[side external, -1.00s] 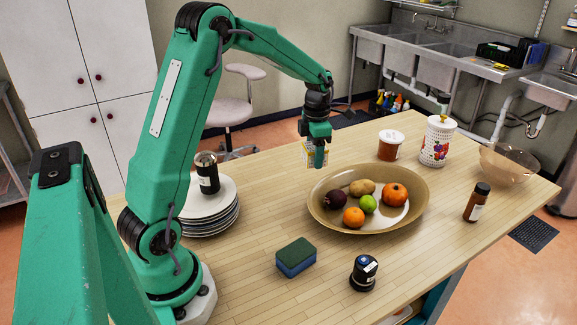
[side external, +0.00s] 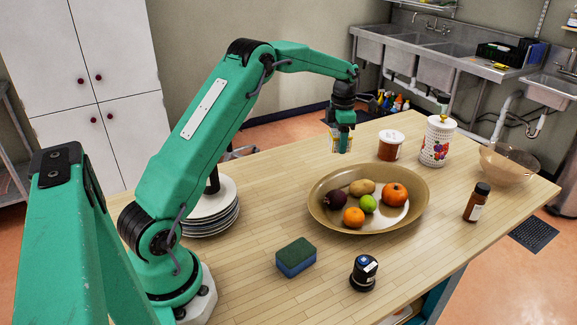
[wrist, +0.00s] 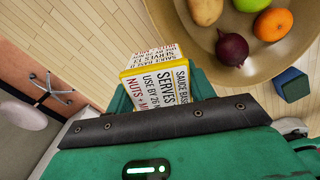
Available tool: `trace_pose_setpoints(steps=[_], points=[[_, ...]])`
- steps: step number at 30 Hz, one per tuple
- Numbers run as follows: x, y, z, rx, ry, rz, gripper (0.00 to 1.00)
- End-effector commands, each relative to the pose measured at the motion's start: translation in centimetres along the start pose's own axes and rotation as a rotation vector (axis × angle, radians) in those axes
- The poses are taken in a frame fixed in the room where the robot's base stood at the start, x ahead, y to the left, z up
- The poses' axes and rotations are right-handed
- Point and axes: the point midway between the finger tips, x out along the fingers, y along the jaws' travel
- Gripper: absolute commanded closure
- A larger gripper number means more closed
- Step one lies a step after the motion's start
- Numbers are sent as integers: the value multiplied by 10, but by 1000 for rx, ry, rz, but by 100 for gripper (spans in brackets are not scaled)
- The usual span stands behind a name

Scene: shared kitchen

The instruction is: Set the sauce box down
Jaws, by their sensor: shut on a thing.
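The sauce box (wrist: 165,88), white and yellow with printed text such as "SAUCE BASE" and "SERVES", is in my gripper (side external: 341,142). In the side view only a small part of the sauce box (side external: 334,139) shows beside the green jaws. The gripper is shut on it, over the far side of the table behind the fruit bowl. In the wrist view the box covers much of the space at the jaws, and its lower part is hidden. I cannot tell whether the box touches the wooden table (side external: 262,208).
A wide bowl (side external: 318,209) of fruit and vegetables is in front of the gripper. A lidded brown jar (side external: 391,147) and a white canister (side external: 437,142) stand to the right. Stacked plates (side external: 213,213), a sponge (side external: 296,257), a dark jar (side external: 364,272) and a brown bottle (side external: 476,202) stand nearer.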

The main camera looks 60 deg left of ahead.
Motion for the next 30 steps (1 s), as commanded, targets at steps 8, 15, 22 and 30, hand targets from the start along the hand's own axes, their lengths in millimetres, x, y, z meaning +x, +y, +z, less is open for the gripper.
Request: trace_pose_setpoints(steps=[8, 15, 22, 30], points=[[6, 9, -3, -3, 0, 0, 73], [25, 39, -15, -4, 0, 0, 73], [48, 74, -29, -4, 0, 0, 73], [67, 104, -39, -1, -1, 1, 73]])
